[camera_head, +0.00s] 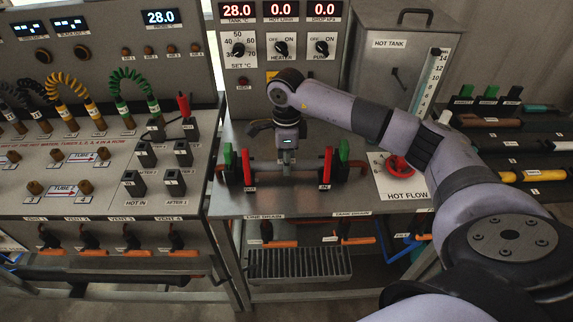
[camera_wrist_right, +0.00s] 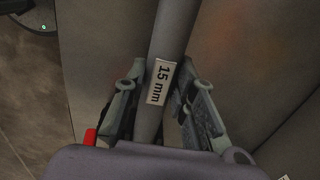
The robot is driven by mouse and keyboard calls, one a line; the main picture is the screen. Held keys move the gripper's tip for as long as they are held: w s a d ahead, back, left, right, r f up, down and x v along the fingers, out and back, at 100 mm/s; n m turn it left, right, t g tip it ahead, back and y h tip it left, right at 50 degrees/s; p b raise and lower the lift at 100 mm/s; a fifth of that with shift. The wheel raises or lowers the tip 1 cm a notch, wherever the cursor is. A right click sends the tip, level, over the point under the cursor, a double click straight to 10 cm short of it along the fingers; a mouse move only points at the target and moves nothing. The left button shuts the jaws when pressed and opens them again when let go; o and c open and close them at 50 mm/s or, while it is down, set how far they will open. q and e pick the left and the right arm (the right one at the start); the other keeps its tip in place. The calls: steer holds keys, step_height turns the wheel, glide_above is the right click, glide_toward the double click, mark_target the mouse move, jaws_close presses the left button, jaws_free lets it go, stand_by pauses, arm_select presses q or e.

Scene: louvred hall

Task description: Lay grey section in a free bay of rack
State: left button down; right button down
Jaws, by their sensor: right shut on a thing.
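My right gripper (camera_head: 287,160) is over the middle of the steel bench, between two stands with red and green levers (camera_head: 328,165). In the right wrist view its fingers (camera_wrist_right: 160,105) close from both sides on the grey section (camera_wrist_right: 172,35), a straight tube with a white "15 mm" label. In the head view the tube runs sideways below the gripper, partly hidden; whether it rests in the stands I cannot tell. The rack (camera_head: 541,161) stands at the right, with several tubes lying in its bays, one yellow (camera_head: 535,175). My left gripper is not in view.
A hot tank (camera_head: 385,60) and a red valve wheel (camera_head: 398,165) stand between the bench stands and the rack. A panel with coiled yellow and green leads (camera_head: 128,85) is at the left. A drain grate (camera_head: 300,264) lies below the bench.

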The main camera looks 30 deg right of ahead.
steer(key=shift+r+p, duration=2.55)
steer(key=shift+r, duration=1.9)
